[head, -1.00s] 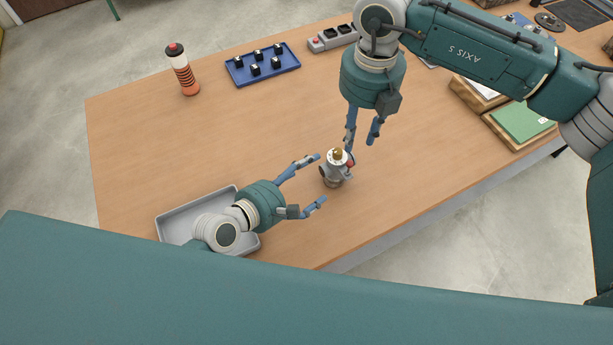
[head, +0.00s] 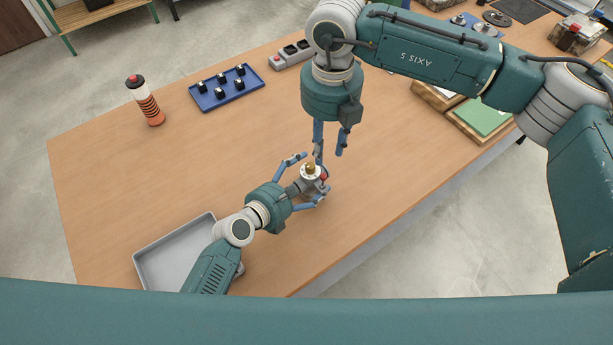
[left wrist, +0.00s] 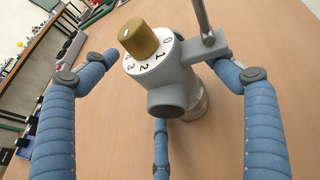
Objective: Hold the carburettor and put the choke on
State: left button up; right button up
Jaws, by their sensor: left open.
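My right gripper (head: 331,156) points down just behind the carburettor, fingers apart and apparently empty.
A grey tray (head: 150,262) lies at the front left, partly under my left arm. The bench between is clear.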

pick_arm(q)
jog(key=shift+w+d+f, duration=0.1)
jog(key=shift+w+d, duration=0.05)
jog(key=shift+w, duration=0.05)
